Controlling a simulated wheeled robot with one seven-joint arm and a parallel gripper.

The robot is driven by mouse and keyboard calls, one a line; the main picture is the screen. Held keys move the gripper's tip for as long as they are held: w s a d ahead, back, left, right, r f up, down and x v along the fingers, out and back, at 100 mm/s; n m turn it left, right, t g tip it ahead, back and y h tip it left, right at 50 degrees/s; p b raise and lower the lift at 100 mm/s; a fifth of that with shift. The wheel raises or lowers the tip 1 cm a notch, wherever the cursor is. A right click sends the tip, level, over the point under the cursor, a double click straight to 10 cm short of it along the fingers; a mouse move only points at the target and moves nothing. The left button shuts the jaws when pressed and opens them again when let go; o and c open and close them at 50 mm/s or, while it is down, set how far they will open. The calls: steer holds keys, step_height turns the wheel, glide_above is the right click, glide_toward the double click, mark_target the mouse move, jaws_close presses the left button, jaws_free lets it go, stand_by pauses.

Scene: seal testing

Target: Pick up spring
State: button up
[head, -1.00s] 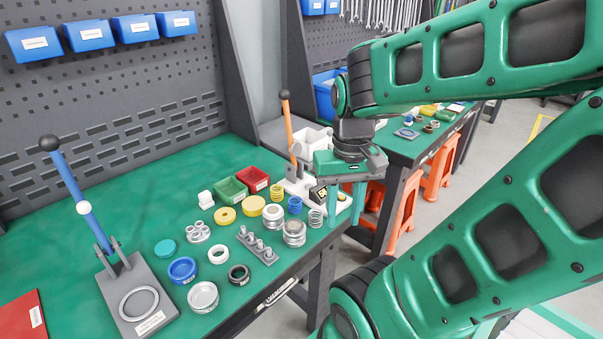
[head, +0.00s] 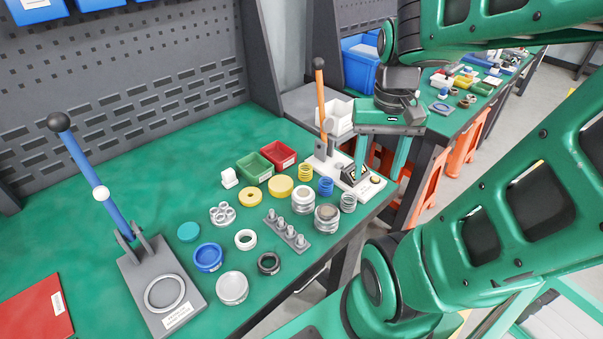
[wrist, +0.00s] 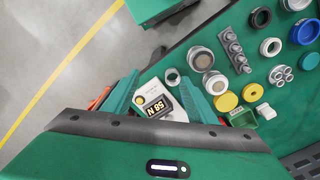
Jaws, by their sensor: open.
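Three springs stand in a row at the right of the green bench: a yellow spring (head: 306,172), a blue spring (head: 325,186) and a silver spring (head: 348,202). The silver spring also shows in the wrist view (wrist: 172,76), just beyond my fingertips. The yellow and blue springs do not show clearly there; a finger may cover them. My gripper (head: 381,166) is open and empty, pointing down above the bench's right end. In the wrist view my gripper (wrist: 158,85) has its fingers wide apart on either side of the force tester's display.
The force tester (head: 369,187) with its orange lever stands right behind the springs. Metal cylinders (head: 327,217), a grey peg holder (head: 286,234), rings and the green bin (head: 254,166) crowd the left side. The bench edge is close; floor lies beyond it.

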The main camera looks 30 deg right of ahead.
steer(key=w+m, duration=0.2)
steer(key=w, duration=0.9)
steer(key=m, duration=0.2)
glide_above(305, 167)
steer(key=s+a, duration=0.1)
step_height(305, 167, down, 8)
steer(key=shift+s+f, duration=0.15)
steer(key=shift+f, duration=1.5)
steer(key=shift+s+f, duration=0.1)
steer(key=shift+f, duration=1.5)
steer(key=c, duration=1.2)
steer(key=shift+o, duration=0.2)
steer(key=shift+d+r, duration=0.1)
